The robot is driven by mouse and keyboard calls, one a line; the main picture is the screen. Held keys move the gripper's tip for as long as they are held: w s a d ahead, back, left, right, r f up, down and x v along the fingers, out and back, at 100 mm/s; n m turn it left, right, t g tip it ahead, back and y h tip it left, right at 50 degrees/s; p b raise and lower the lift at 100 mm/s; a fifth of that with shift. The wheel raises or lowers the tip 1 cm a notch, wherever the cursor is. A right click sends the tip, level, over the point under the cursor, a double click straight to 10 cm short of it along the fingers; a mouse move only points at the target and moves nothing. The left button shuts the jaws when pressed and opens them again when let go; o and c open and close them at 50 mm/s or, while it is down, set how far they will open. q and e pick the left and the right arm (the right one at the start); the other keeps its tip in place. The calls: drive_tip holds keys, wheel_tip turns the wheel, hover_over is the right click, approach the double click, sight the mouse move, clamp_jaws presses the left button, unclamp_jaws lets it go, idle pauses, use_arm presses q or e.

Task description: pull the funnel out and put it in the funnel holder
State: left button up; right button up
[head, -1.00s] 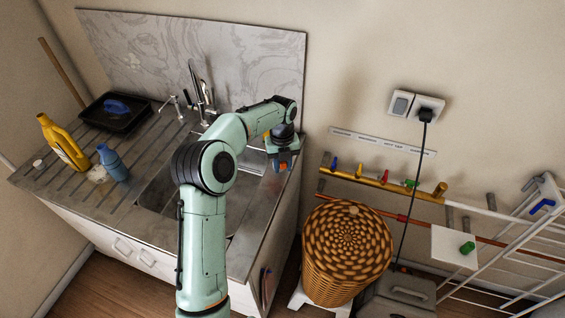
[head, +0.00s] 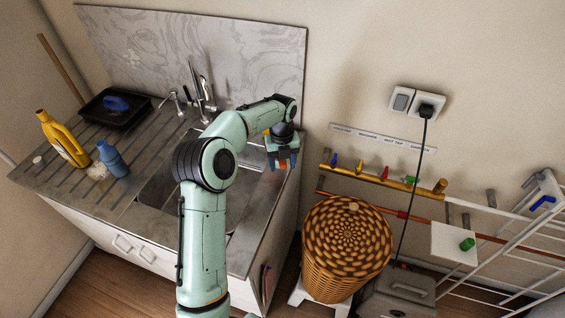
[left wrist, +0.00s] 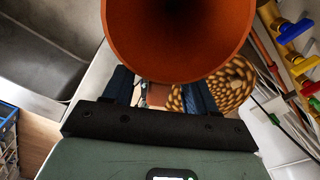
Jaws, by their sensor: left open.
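The orange funnel (left wrist: 178,35) looms large at the top of the left wrist view, its wide dark mouth facing the camera. In the head view only a small orange patch (head: 282,164) of it shows between my left gripper's fingers. My left gripper (head: 283,162) is open above the right end of the sink counter. In the left wrist view its dark blue fingers (left wrist: 158,92) stand apart, partly hidden behind the funnel's rim. I cannot tell whether they touch the funnel. I cannot tell for sure which thing is the funnel holder. My right gripper is not in view.
Below are a wicker basket (head: 345,245) and a white plate (head: 445,243) with a green knob. A white rack (head: 510,235) stands far right. Bottles (head: 65,143) and a black tray (head: 112,112) sit left of the sink.

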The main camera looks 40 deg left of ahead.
use_arm(q)
drive_tip(key=r, duration=0.5)
drive_tip(key=r+p, duration=0.1)
drive_tip(key=r, duration=0.1)
drive_tip(key=shift+w+a+r, duration=0.1)
drive_tip(key=shift+w+r, duration=0.15)
wheel_tip(320, 180, up, 6)
drive_tip(key=shift+a+f, duration=0.1)
drive_tip(key=shift+f, duration=0.15)
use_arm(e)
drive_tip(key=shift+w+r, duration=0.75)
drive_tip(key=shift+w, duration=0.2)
